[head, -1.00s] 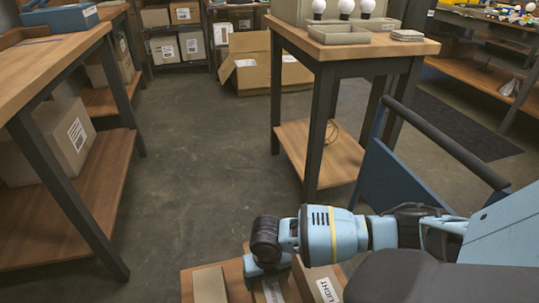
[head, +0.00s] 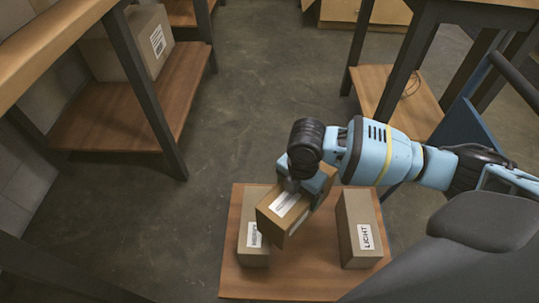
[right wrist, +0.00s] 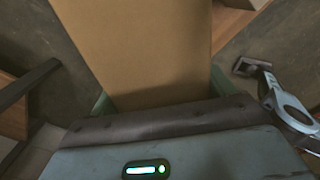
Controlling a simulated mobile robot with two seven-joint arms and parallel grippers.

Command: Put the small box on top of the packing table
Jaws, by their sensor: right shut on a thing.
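A small brown cardboard box (head: 270,222) with a white label is held tilted in my right gripper (head: 300,193), which is shut on it. The box is over a low wooden platform (head: 300,280); its far end is hidden by the gripper. In the right wrist view the box (right wrist: 140,45) fills the upper middle as a plain brown face. A wooden tabletop (head: 45,50) on dark legs stands at the left, and part of another table (head: 480,12) shows at upper right. I cannot tell which is the packing table. My left gripper is not identifiable in view.
On the platform lie another box (head: 252,254) at left, beside the held one, and a box marked LIGHT (head: 357,215) at right. A larger carton (head: 130,45) sits on the left table's lower shelf. Grey floor (head: 265,90) between the tables is clear.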

